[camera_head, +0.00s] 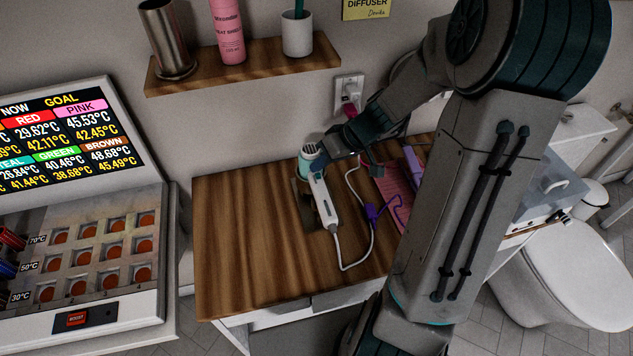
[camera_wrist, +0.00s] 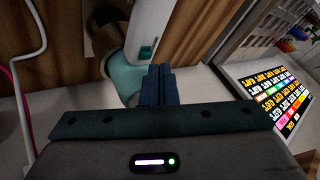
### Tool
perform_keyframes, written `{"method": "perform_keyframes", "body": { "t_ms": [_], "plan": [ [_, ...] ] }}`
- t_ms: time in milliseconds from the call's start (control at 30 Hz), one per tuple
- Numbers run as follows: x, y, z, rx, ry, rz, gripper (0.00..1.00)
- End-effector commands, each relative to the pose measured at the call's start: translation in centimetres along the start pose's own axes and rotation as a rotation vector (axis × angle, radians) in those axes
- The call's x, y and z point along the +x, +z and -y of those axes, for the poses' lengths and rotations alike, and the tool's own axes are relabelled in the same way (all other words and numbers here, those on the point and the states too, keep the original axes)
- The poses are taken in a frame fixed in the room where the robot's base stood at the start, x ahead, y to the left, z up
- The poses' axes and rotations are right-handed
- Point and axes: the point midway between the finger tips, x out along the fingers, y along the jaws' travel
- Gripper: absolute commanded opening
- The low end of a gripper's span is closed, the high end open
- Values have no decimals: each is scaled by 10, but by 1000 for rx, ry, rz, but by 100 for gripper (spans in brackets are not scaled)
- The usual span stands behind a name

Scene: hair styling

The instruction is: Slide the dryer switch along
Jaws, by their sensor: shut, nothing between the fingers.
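The hair dryer (camera_head: 323,200) lies on the wooden counter, with a white handle and a teal head (camera_head: 308,155). Its head also shows in the wrist view (camera_wrist: 124,74). In the wrist view the small green switch (camera_wrist: 147,52) sits on the white handle, just beyond my fingertips. My gripper (camera_head: 326,152) is over the dryer near where the handle meets the head. In the wrist view my gripper (camera_wrist: 159,72) is shut with nothing between the fingers. I cannot tell whether the fingertips touch the dryer. The switch is too small to make out in the head view.
The wooden counter (camera_head: 245,230) is clear left of the dryer. A white cord (camera_head: 370,240) loops right of it, near a purple item (camera_head: 374,211) and pink cloth (camera_head: 392,183). A screen and sample case (camera_head: 90,225) stand left. A shelf (camera_head: 250,70) and wall outlet (camera_head: 349,88) are behind.

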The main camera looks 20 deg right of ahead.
Motion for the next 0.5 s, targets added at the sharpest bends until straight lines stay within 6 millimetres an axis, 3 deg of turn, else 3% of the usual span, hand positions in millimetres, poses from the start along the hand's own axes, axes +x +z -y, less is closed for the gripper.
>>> {"method": "perform_keyframes", "body": {
  "t_ms": [167, 500],
  "plan": [
    [-3, -2, 2, 0, 0, 0, 0],
    [-29, -16, 15, -2, 1, 0, 0]
  ]
}}
